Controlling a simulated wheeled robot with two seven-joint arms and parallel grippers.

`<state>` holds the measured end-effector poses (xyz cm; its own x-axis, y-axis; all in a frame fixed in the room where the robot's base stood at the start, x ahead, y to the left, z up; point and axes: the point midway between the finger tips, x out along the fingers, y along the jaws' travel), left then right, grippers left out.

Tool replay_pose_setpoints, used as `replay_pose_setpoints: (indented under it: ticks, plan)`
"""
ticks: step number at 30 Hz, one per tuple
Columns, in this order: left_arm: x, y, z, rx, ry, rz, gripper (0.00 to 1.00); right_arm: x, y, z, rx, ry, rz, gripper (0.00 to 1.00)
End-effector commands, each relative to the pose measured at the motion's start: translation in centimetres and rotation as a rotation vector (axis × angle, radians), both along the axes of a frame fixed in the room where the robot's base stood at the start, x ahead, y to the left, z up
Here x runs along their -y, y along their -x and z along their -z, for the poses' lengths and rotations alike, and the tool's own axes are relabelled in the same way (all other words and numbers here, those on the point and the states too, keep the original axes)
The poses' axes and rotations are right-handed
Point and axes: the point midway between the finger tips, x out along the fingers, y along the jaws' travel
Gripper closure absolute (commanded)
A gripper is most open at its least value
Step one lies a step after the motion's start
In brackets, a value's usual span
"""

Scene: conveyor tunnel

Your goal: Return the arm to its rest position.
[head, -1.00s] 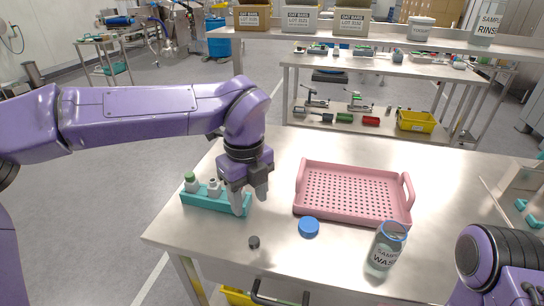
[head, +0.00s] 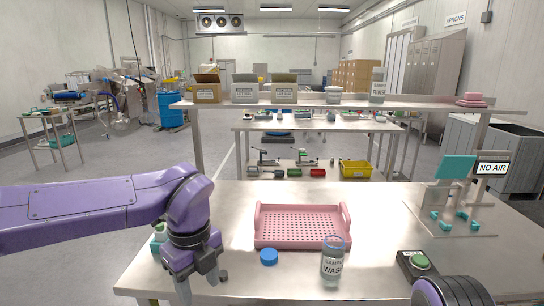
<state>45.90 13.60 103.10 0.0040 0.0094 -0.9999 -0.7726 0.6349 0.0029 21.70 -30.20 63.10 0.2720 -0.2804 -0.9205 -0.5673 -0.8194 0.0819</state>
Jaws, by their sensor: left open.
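My left gripper (head: 198,279) is open and points down near the table's front left, with nothing visible between its fingers. Behind it, the teal rack (head: 155,246) is mostly hidden by my left arm. A green-capped vial (head: 160,230) stands in its visible part. A small dark cap (head: 223,276) lies just right of my left gripper's fingers. My right arm shows only as a purple and black part at the bottom right. Its gripper is out of view.
A pink perforated tray (head: 302,244) sits mid-table. A blue cap (head: 269,257) and a labelled WASH jar (head: 332,265) are in front of it. A green push-button box (head: 417,265) and a teal-clamped stand (head: 452,217) are at right. A raised shelf (head: 340,102) with boxes is behind.

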Motion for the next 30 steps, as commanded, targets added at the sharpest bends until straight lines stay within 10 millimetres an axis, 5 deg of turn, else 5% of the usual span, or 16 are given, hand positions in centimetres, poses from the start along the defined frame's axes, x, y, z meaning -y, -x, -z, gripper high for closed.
replay_pose_setpoints:
  ticks: [11, 19, 23, 27, 30]
  plan:
    - [-3.4, -0.7, 7.6, -0.006, -0.219, 0.229, 0.48, 0.0, -0.1, 0.0, 0.001, 0.0, 0.0, 0.22]
    - [-8.0, 0.0, 17.7, -0.085, -0.516, 0.712, 0.48, 0.0, 0.0, 0.0, 0.001, 0.001, 0.0, 0.22]
    - [-11.4, 2.5, 25.2, -0.217, -0.699, 1.227, 0.48, 0.0, 0.0, 0.0, 0.001, 0.001, 0.0, 0.22]
    - [-14.8, 10.0, 34.3, -0.464, -0.77, 2.164, 0.48, 0.0, 0.0, 0.0, 0.001, 0.001, 0.0, 0.22]
    - [-15.8, 16.4, 38.0, -0.569, -0.658, 2.749, 0.48, 0.0, 0.0, 0.0, 0.001, 0.001, 0.0, 0.22]
